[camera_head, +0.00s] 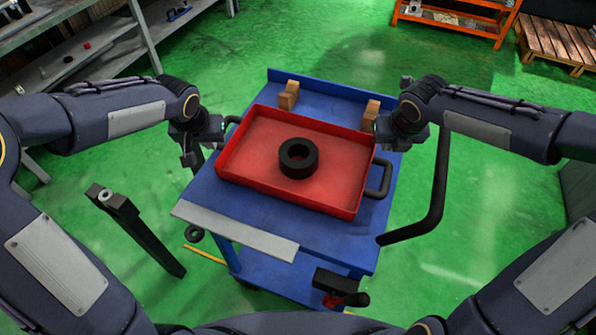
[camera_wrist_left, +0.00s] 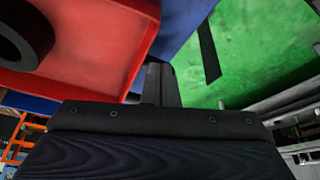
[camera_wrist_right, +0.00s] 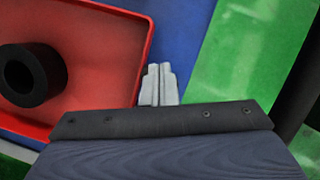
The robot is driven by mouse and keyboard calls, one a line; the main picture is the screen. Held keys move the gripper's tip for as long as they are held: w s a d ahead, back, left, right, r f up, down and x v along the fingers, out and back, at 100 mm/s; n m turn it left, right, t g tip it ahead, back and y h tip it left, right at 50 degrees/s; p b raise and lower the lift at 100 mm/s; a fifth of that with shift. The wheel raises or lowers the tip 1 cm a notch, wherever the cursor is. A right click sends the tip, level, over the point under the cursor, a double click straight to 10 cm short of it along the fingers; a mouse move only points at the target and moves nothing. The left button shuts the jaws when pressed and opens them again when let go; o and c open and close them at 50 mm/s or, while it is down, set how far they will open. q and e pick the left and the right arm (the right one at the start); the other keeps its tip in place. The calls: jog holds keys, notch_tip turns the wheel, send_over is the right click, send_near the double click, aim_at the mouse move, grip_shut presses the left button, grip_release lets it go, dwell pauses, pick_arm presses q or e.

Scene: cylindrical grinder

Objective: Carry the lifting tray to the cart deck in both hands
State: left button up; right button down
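The red lifting tray (camera_head: 240,172) rests on the blue cart deck (camera_head: 325,252), slightly askew. A thick black ring (camera_head: 298,158) lies flat inside it. The tray has a black handle at its left end (camera_head: 230,122) and one at its right end (camera_head: 380,180). My left gripper (camera_head: 187,158) is beside the tray's left end, apart from the handle. Its fingers (camera_wrist_left: 160,84) look together and empty. My right gripper (camera_head: 382,130) is above the tray's right rear corner, clear of the handle. Its grey fingers (camera_wrist_right: 158,85) are together with nothing between them.
Two wooden blocks, left (camera_head: 289,95) and right (camera_head: 370,114), stand behind the tray on the deck. A black bent bar (camera_head: 432,205) rises at the cart's right. A grey shelf (camera_head: 95,45) is at upper left. An orange rack (camera_head: 455,20) and pallet (camera_head: 557,42) stand far back.

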pick_arm(q)
jog(key=shift+o, duration=1.2)
jog(key=shift+a, duration=0.55)
pick_arm(e)
jog(key=shift+d, duration=0.55)
pick_arm(q)
jog(key=shift+o, duration=1.1)
jog(key=shift+a+f, duration=0.1)
jog(key=shift+a, duration=0.15)
pick_arm(e)
jog(key=shift+d, duration=0.25)
pick_arm(q)
jog(key=shift+s, duration=0.1)
pick_arm(e)
jog(key=c, duration=1.7)
grip_release()
jog(key=shift+s+d+r, duration=0.1)
pick_arm(q)
jog(key=v, duration=1.2)
pick_arm(e)
jog(key=v, duration=1.1)
jog(key=shift+s+r, duration=0.1)
jog(key=shift+r, duration=0.25)
